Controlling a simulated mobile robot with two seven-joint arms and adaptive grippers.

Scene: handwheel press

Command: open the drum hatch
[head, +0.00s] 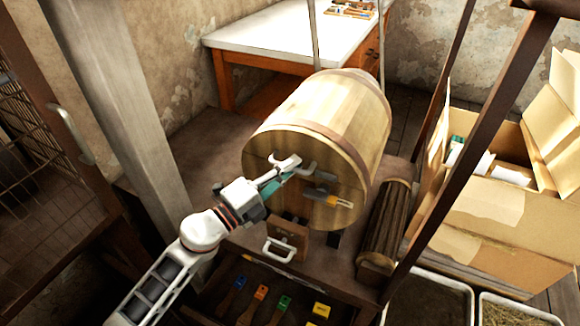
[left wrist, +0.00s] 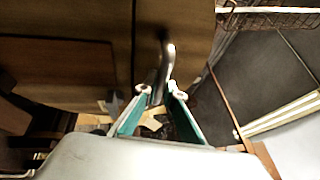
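The wooden drum (head: 335,110) lies on its side on a stand, its flat round end facing me. A bent metal handle (head: 308,167) sticks out from that end; it also shows in the left wrist view (left wrist: 168,62). I cannot make out the hatch's outline clearly. My left gripper (head: 290,166) is open at the drum's end, beside the handle. In the left wrist view its two teal-padded fingers (left wrist: 161,92) are apart, with the handle's lower end between or just beyond the tips; contact cannot be told. My right gripper is not in view.
A dark fitting with a yellow tip (head: 338,201) sits lower on the drum's end. A cardboard box (head: 510,220) and dark posts stand right; a white-topped table (head: 270,40) stands behind.

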